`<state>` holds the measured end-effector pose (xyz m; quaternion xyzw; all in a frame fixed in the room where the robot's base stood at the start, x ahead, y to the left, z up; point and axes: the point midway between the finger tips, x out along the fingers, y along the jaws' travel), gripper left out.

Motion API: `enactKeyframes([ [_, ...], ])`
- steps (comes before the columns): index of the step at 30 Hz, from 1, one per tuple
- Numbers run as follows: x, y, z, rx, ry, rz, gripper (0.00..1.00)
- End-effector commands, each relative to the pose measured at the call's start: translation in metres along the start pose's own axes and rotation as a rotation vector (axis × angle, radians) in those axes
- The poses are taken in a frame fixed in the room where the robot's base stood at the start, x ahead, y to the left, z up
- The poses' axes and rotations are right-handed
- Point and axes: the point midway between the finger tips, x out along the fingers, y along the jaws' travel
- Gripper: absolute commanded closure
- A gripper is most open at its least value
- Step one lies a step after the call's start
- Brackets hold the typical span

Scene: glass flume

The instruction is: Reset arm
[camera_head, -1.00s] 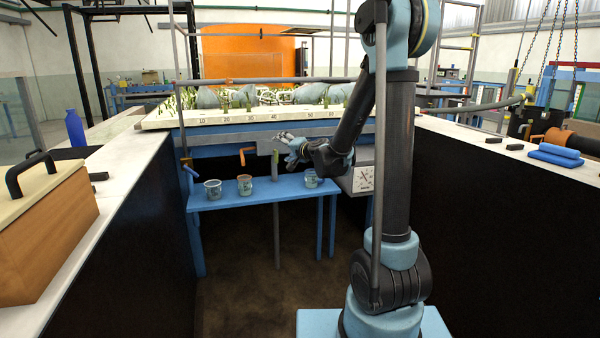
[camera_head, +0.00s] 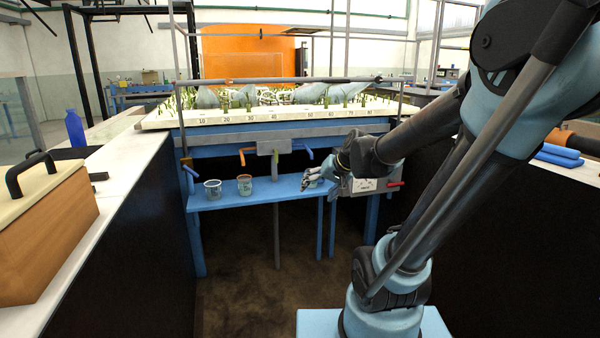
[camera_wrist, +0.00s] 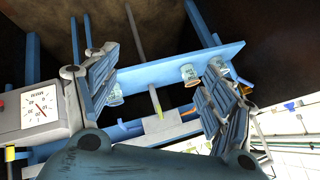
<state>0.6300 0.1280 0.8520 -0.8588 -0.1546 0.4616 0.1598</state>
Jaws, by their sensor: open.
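My gripper (camera_head: 308,184) is open, in front of the right end of a narrow blue shelf (camera_head: 262,193), with nothing seen between its fingers. In the wrist view its two fingers (camera_wrist: 160,62) are spread wide on either side of the shelf. Three cups stand on the shelf: a left cup (camera_head: 212,192), a middle cup (camera_head: 244,187) and a right cup (camera_wrist: 113,97). In the head view my gripper partly hides the right cup. Behind the shelf are an orange handle (camera_head: 246,153), a green handle (camera_head: 275,159) and a blue handle (camera_head: 304,150).
A dial gauge box (camera_head: 365,185) with a red knob (camera_head: 397,184) is close to my wrist. The glass flume (camera_head: 285,112) with plants stands behind. Side counters bound the aisle; a wooden box (camera_head: 40,235) and blue bottle (camera_head: 75,130) are on the left one. The floor (camera_head: 260,290) ahead is clear.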

Motion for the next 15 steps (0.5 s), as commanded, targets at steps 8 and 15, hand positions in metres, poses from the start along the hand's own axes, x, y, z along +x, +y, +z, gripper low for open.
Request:
enactKeyframes([
  [8,-0.036,0.052,0.081,-0.052,-0.154,0.173,0.24],
  [15,-0.067,0.097,0.148,-0.072,-0.286,0.328,0.24],
])
